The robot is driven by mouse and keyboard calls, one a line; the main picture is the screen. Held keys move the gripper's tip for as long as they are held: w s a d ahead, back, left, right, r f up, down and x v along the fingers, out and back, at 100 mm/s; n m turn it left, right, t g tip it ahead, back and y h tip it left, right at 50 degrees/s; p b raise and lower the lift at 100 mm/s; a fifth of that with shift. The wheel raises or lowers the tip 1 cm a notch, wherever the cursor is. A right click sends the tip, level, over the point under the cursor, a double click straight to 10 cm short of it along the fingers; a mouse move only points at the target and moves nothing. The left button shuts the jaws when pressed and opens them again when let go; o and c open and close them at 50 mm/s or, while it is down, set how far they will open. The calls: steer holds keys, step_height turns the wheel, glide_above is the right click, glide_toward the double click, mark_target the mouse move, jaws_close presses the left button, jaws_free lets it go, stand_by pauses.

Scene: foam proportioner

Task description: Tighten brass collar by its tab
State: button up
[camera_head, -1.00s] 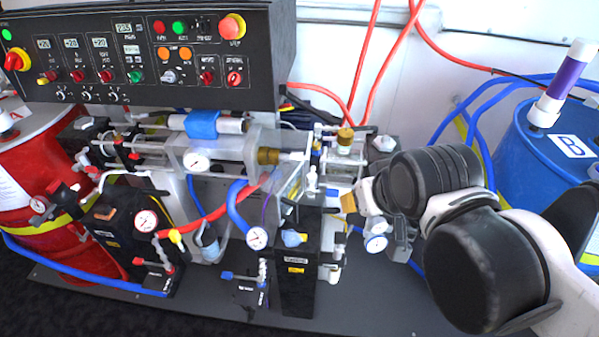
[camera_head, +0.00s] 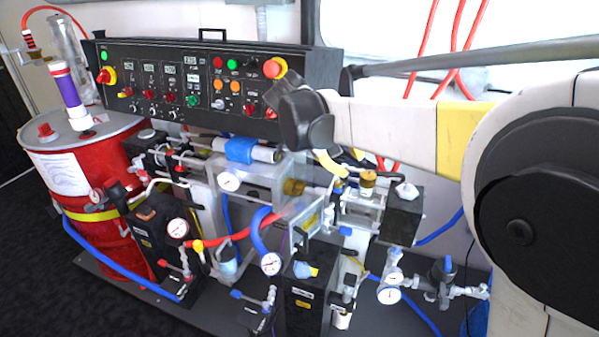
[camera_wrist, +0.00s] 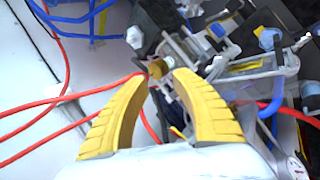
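Two brass-coloured parts show in the head view. One is a brass collar (camera_head: 294,187) around the end of the clear horizontal cylinder housing. The other is an upright brass cap (camera_head: 367,180) on the clear block to its right. I cannot tell which bears the tab; no tab is clear. My gripper (camera_head: 329,164) hangs above and behind these parts, its yellow fingers partly hidden by the machine. In the wrist view my gripper (camera_wrist: 160,76) is open. A brass part (camera_wrist: 157,68), apparently the upright cap, appears just beyond and between the fingertips. Contact cannot be told.
The black control panel (camera_head: 190,85) stands behind, close to my wrist. Red hoses (camera_wrist: 45,110) run beside the fingers in the wrist view. A black block with a white cap (camera_head: 406,190) stands right of the brass cap. A red drum (camera_head: 85,185) is at left.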

steer(key=w+a+f+n+h, duration=0.1)
steer(key=w+a+f+h, duration=0.15)
steer(key=w+a, duration=0.3)
steer(key=t+h, duration=0.1)
steer(key=h, duration=0.4)
glide_toward(297, 195)
steer(key=shift+n+t+y, duration=0.25)
steer(key=shift+n+t, duration=0.05)
steer(key=b+x, duration=0.4)
steer(key=x, duration=0.6)
steer(key=shift+s+r, duration=0.1)
steer(key=shift+s, duration=0.05)
jaws_close()
